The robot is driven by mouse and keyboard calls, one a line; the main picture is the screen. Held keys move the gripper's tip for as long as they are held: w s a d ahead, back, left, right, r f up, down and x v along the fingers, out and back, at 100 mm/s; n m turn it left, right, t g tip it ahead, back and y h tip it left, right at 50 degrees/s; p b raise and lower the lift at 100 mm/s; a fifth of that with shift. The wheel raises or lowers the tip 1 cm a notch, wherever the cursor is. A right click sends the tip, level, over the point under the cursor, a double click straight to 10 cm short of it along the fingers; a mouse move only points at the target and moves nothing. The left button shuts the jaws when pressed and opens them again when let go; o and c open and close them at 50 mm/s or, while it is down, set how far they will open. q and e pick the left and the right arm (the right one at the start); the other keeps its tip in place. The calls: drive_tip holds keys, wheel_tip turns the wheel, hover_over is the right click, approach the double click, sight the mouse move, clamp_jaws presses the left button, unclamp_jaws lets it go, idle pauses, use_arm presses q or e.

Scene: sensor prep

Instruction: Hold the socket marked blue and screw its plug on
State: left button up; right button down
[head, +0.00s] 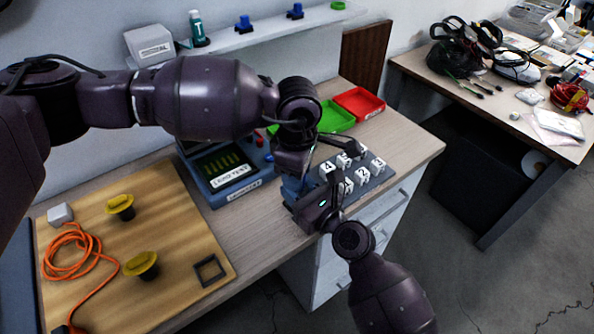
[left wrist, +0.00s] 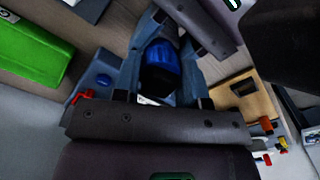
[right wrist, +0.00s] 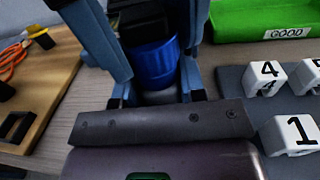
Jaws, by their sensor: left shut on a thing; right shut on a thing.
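My left gripper (head: 296,184) reaches down at the rear right of the workbench, and my right gripper (head: 304,200) meets it from the front. The two almost touch and hide most of what they hold in the head view. In the left wrist view, a blue and black round part (left wrist: 162,58) sits between the left fingers, black side nearer the palm. In the right wrist view, a ribbed blue part (right wrist: 152,64) sits between the right fingers, with black beyond it and grey below. I cannot tell where socket ends and plug begins, or how far they are joined.
A grey tray (head: 374,183) with white numbered blocks lies close to the right of the grippers. A blue tester (head: 228,190) stands to their left. Green (head: 336,118) and red (head: 360,103) bins are behind. Two yellow-topped parts (head: 120,204) and an orange cable (head: 72,255) occupy the wooden board.

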use_arm(q)
drive_tip(key=shift+m, duration=0.8)
drive_tip(key=o, duration=1.1)
wheel_tip(320, 180, up, 12)
use_arm(e)
drive_tip(key=c, duration=0.6)
unclamp_jaws()
